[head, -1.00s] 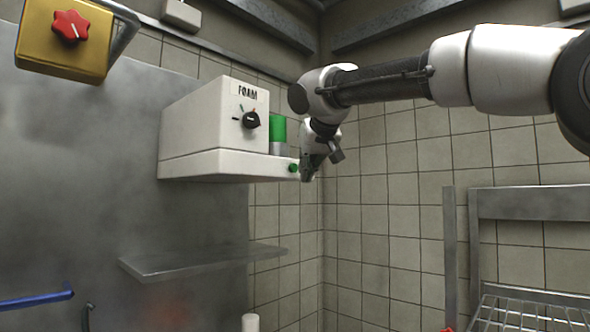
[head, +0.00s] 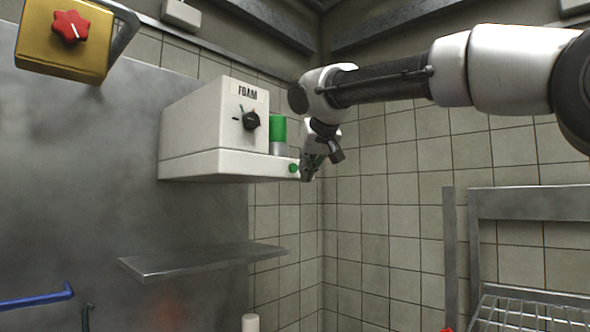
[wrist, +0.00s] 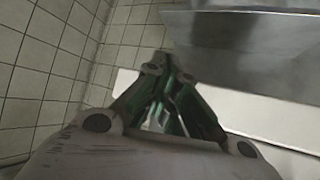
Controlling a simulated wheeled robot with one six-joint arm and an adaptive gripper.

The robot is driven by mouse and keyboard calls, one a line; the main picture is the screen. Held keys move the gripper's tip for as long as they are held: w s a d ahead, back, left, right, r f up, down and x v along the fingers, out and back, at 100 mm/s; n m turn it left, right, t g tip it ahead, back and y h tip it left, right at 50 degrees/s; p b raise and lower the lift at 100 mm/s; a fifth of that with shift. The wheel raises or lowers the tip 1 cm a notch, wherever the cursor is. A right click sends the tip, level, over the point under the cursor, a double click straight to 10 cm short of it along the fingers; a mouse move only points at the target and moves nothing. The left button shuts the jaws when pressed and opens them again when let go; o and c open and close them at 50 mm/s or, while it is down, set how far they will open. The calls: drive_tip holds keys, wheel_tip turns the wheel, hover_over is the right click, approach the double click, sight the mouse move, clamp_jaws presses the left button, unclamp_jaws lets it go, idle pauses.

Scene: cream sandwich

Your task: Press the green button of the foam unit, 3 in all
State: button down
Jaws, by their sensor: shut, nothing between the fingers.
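The white foam unit (head: 215,165) is on the wall at the centre left in the head view, with a FOAM label and a black knob (head: 251,120). Its small green button (head: 293,168) is at the right end of its lower front. My gripper (head: 307,174) is just to the right of the button, its tip very close; I cannot tell whether it touches. In the wrist view my gripper (wrist: 158,72) is shut and empty, with the white unit (wrist: 255,115) on the right. The button is not seen there.
A green and silver cylinder (head: 278,135) stands on the unit beside the knob. A steel shelf (head: 200,262) is below. A yellow box with a red knob (head: 62,50) is at the upper left. A wire rack (head: 530,312) is at the lower right.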

drive_tip(key=shift+w+a, duration=0.1)
drive_tip(key=shift+w+a, duration=0.15)
drive_tip(key=shift+a, duration=0.1)
drive_tip(key=shift+w+a, duration=0.3)
drive_tip(key=shift+a, duration=0.05)
idle(0.7)
idle(0.4)
drive_tip(key=shift+s+d, duration=0.55)
drive_tip(key=shift+d, duration=0.1)
drive_tip(key=shift+s+d, duration=0.8)
drive_tip(key=shift+d, duration=0.2)
drive_tip(key=shift+s+d, duration=0.75)
drive_tip(key=shift+d, duration=0.25)
idle(0.5)
